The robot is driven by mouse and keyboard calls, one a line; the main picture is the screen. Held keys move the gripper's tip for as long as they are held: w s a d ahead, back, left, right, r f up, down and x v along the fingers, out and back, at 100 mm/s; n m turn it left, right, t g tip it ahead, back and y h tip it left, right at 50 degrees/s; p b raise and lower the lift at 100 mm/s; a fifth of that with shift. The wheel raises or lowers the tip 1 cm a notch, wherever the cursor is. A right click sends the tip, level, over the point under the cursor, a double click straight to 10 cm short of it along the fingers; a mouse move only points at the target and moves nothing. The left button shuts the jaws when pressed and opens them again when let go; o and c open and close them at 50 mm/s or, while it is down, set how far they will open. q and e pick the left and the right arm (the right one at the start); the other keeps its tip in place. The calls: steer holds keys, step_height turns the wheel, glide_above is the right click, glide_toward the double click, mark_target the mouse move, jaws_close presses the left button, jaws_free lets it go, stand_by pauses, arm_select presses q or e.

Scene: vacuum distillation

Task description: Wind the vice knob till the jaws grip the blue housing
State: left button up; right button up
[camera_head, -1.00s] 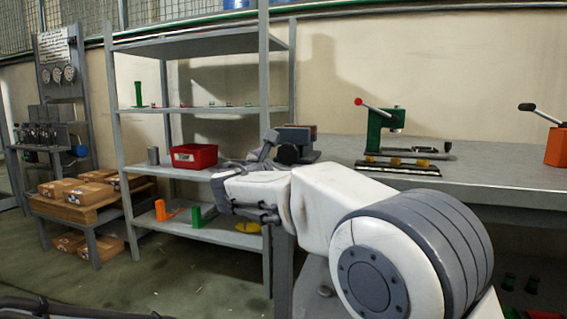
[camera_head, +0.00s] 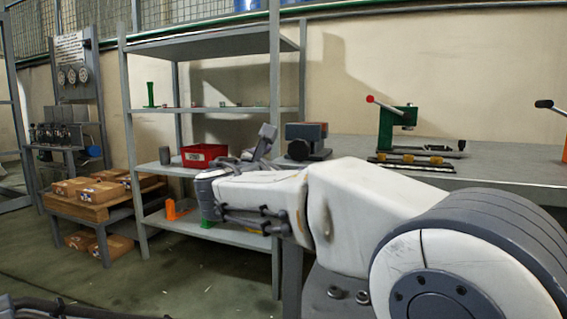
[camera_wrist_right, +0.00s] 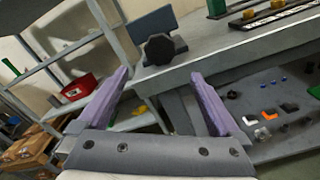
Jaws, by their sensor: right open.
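The vice (camera_head: 308,134) stands at the left end of the grey workbench, with a reddish-brown block at its top in the head view. Its black knob (camera_head: 299,149) faces me. In the right wrist view the vice (camera_wrist_right: 148,26) shows a blue-grey upper part, and the knob (camera_wrist_right: 160,48) is beyond my fingertips. I cannot tell whether that upper part is the blue housing or a jaw. My right gripper (camera_head: 262,143) is left of the vice, apart from the knob. In the wrist view its two purple fingers (camera_wrist_right: 160,82) are spread and empty.
A shelf rack (camera_head: 276,210) stands left of the bench, with a red bin (camera_head: 204,155) behind my right gripper. A green press (camera_head: 397,125) and a strip with yellow pieces (camera_head: 412,162) are on the bench to the right. Small parts lie on the bench's lower shelf (camera_wrist_right: 262,95).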

stand_by(0.3)
steer(key=p+v, duration=0.2)
steer(key=v, duration=0.8)
steer(key=shift+s+p, duration=0.3)
steer(key=shift+p, duration=0.1)
steer(key=shift+a, duration=0.1)
